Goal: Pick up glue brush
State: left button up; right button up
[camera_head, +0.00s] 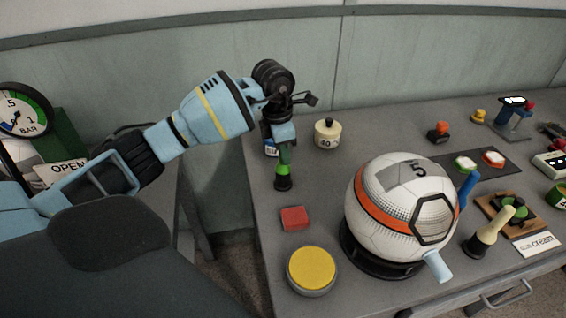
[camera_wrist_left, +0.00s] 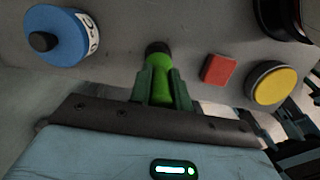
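A bright green handle with a black end, which I take for the glue brush (camera_head: 283,168), stands upright on the table near its left edge. It also shows in the left wrist view (camera_wrist_left: 159,66), its black end pointing away from me. My left gripper (camera_head: 281,146) reaches down over it from above. In the left wrist view the two dark green fingers (camera_wrist_left: 161,88) lie on either side of the handle and look closed against it. The upper handle is hidden between the fingers.
A red block (camera_head: 295,218) and a yellow button (camera_head: 312,268) lie in front of the brush. A large ball (camera_head: 400,205) sits in a black stand to the right. A cream jar (camera_head: 327,134) stands behind. A cream-handled tool (camera_head: 490,228) stands at the right.

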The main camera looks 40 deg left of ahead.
pick_arm(q)
grip_shut()
jog(key=shift+r, duration=0.15)
notch_tip(320, 180, up, 10)
jog(key=shift+f, duration=0.15)
